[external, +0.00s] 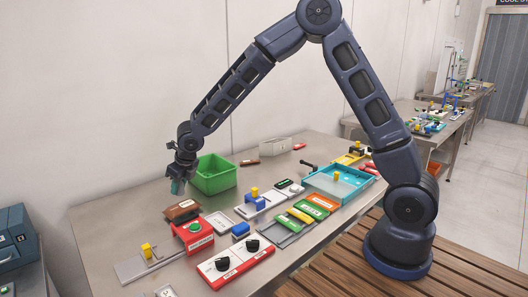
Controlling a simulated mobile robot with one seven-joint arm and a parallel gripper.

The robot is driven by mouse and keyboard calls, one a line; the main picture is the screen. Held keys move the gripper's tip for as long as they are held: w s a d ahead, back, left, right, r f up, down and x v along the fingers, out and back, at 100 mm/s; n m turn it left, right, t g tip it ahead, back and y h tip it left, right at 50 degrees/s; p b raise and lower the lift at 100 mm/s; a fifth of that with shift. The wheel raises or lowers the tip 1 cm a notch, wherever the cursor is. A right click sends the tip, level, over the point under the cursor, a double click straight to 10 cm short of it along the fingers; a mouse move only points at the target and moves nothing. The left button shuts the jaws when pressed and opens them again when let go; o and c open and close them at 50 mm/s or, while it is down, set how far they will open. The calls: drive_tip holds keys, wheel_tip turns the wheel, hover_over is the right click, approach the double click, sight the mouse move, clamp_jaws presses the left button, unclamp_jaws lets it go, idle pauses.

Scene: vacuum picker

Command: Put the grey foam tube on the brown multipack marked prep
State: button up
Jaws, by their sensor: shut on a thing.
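My gripper (180,176) points down over the left half of the metal table. It is shut on a small grey-green piece (177,188), which looks like the grey foam tube; the fingers partly hide it. The brown multipack (182,208) lies on the table just below the gripper. The held piece is above it, with a small gap that is hard to judge from this angle. The marking on the multipack is too small to read.
A green bin (214,176) stands right behind the gripper. A red box with a green button (194,235) is in front of the multipack. A red and white two-knob panel (237,262) and a teal tray (338,185) lie further right. The table's left end is fairly clear.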

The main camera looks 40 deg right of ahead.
drive_tip(key=shift+f, duration=2.25)
drive_tip(key=shift+f, duration=0.1)
drive_tip(key=o, duration=0.9)
drive_tip(key=shift+o, duration=0.2)
drive_tip(key=v, duration=1.2)
